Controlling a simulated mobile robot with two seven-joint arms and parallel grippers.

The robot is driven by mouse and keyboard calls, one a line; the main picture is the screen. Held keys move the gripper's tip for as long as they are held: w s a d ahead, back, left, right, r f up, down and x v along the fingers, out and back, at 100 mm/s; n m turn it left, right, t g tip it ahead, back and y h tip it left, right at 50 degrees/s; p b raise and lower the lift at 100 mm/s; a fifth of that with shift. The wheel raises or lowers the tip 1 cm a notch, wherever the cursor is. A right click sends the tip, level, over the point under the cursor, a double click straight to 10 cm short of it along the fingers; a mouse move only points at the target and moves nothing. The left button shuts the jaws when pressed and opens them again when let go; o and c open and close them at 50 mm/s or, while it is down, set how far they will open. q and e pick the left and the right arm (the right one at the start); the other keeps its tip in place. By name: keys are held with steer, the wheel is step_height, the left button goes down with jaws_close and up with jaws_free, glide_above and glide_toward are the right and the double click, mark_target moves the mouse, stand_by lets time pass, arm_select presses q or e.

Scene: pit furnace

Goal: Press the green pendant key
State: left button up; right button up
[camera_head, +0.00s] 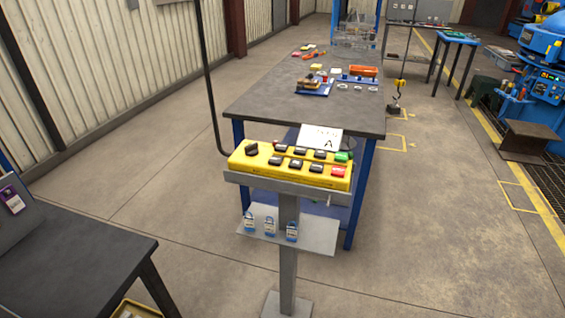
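The yellow control pendant (290,166) lies on a grey stand in the middle of the camera_head view. Its green key (342,156) is at the right end of the far row. A red key (338,172) sits just in front of the green one. Several black keys fill the rest of the rows, with a larger black knob (251,149) at the left end. A black cable rises from the pendant's left end. Neither of my grippers shows in this view, and nothing touches the pendant.
The stand's lower shelf (312,236) holds several small blue padlocks. A long workbench (280,90) with parts and trays stands behind it. A dark table (60,262) is at the lower left. The floor to the right is open, with blue machinery (543,70) beyond.

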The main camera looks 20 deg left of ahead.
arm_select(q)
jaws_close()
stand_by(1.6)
